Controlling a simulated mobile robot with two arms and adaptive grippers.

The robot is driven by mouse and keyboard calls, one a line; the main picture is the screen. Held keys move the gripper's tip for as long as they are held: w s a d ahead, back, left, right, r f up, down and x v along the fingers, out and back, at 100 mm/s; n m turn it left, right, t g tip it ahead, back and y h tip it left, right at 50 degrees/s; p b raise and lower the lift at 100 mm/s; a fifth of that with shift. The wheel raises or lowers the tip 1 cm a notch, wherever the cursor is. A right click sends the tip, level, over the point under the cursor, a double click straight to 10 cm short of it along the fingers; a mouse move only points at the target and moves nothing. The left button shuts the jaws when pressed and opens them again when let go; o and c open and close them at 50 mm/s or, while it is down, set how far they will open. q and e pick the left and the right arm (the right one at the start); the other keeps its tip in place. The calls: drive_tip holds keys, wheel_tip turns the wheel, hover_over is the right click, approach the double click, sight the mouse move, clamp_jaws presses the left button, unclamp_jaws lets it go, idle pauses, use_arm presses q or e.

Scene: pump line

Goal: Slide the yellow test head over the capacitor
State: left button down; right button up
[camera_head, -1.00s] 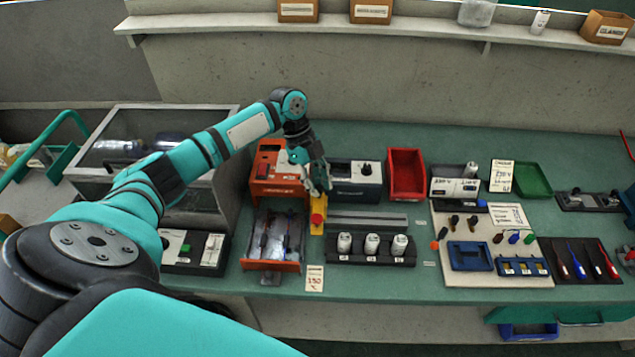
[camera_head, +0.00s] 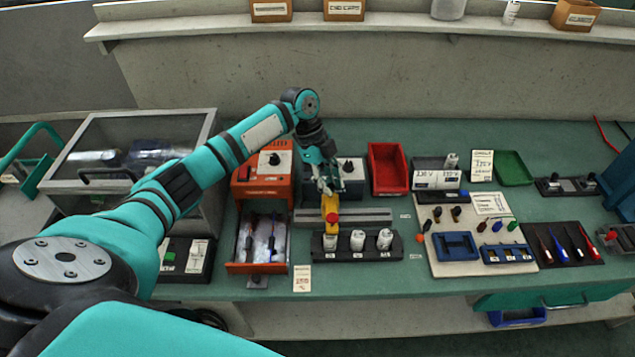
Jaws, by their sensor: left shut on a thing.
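The yellow test head (camera_head: 329,205), with a red part at its front, sits just behind the leftmost capacitor and close to it; I cannot tell whether they touch. My left gripper (camera_head: 328,188) is shut on the test head from above and behind. The white capacitors stand upright in a black holder: the left one (camera_head: 330,243), the middle one (camera_head: 357,241) and the right one (camera_head: 384,240). The grey rail (camera_head: 372,216) runs behind the holder (camera_head: 397,251). My right gripper is not in view.
An orange unit (camera_head: 243,187) with an open drawer (camera_head: 283,262) stands left of the capacitors. A grey-blue unit (camera_head: 356,174) and a red bin (camera_head: 388,168) stand behind. A white board (camera_head: 440,268) with blue holders lies to the right. A label card (camera_head: 302,278) lies in front.

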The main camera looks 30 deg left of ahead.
use_arm(q)
drive_tip(key=shift+a+r, duration=0.1)
drive_tip(key=shift+a, duration=0.05)
drive_tip(key=c, duration=1.2)
unclamp_jaws()
drive_tip(key=v, duration=1.2)
drive_tip(key=shift+s, duration=0.15)
